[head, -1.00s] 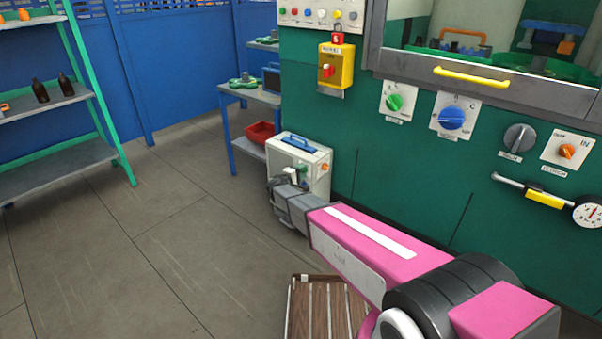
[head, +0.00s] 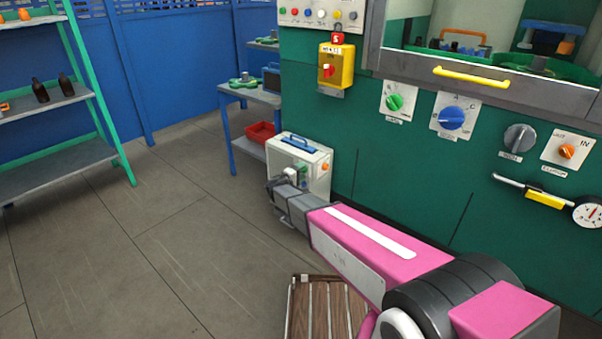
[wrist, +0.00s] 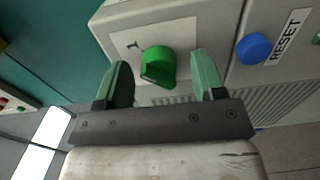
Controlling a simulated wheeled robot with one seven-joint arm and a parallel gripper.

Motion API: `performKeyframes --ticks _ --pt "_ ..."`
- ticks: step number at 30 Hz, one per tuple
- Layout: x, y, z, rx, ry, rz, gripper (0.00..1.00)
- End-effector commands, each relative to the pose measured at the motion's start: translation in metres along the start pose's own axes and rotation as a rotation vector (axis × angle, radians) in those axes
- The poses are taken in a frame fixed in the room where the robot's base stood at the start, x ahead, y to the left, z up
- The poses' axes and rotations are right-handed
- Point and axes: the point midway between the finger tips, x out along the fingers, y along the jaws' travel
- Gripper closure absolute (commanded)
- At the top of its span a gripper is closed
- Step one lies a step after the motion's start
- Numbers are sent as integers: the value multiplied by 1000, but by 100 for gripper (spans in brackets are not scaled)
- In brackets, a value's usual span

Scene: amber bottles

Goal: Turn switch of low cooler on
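The low cooler (head: 316,158) is a cream box with a blue handle on top, standing on the floor against the green machine. Its green rotary switch (wrist: 158,67) sits on a white plate with a "1" mark in the wrist view. My gripper (wrist: 162,85) is open, with one green finger on each side of the switch and a gap on both sides. The fingers appear apart from the knob. In the head view my gripper (head: 290,178) is in front of the cooler and partly covers its face.
A blue RESET button (wrist: 254,48) is right of the switch. The green machine (head: 400,180) with knobs rises behind. A small table (head: 250,95) and red bin (head: 261,133) stand left of the cooler. A slatted wooden crate (head: 300,310) is below my arm. Floor at left is clear.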

Motion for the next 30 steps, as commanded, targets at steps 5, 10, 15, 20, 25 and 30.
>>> performKeyframes --ticks 5,10,15,20,25,30 --pt "0 0 0 -1 0 1 38" --pt "-5 1 0 -2 1 1 38" --pt "-29 1 1 -2 2 1 38" --pt "-60 1 1 -2 3 1 38" --pt "-88 0 1 -1 1 1 38" --pt "-104 0 0 -1 2 1 38"
